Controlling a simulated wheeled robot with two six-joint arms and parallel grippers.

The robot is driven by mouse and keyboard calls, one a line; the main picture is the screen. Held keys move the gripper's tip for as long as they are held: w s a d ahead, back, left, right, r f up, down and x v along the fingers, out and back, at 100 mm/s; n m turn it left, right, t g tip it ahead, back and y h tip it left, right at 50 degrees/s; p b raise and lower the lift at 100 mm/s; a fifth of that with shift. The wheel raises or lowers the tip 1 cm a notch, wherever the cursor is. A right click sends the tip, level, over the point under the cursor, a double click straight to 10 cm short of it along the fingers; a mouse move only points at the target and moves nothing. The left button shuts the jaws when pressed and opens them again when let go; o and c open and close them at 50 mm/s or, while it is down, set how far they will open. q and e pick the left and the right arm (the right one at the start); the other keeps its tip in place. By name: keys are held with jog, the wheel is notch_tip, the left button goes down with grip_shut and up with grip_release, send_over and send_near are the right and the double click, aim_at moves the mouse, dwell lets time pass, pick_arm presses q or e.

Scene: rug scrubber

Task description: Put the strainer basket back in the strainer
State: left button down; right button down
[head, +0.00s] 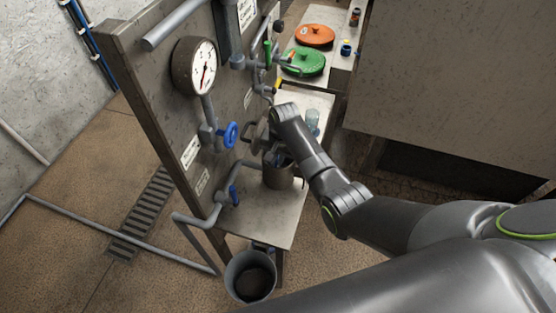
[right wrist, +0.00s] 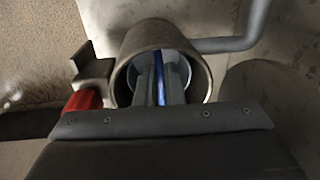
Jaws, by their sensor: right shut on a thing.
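The strainer (head: 278,177) is a dark grey upright cylinder on the bench, and its open mouth (right wrist: 125,75) shows in the right wrist view. My right gripper (head: 280,158) points down into this mouth. In the right wrist view its fingers (right wrist: 161,92) are inside the rim and shut on a thin blue part, which looks like the handle of the strainer basket (right wrist: 160,72). A paler round wall shows around the fingers, inside the strainer. How deep the basket sits is hidden by the fingers and rim. My left gripper is in neither view.
A panel with a pressure gauge (head: 194,66) and a blue valve wheel (head: 230,134) stands left of the strainer. Pipes run close beside it. A bucket (head: 250,277) stands on the floor below the bench (head: 255,222). A red part (right wrist: 84,101) is close to the gripper.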

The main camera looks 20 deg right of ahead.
jog(key=c, duration=1.5)
grip_release()
jog(key=shift+c, duration=0.2)
notch_tip(320, 180, up, 12)
jog(key=shift+s+d, duration=0.45)
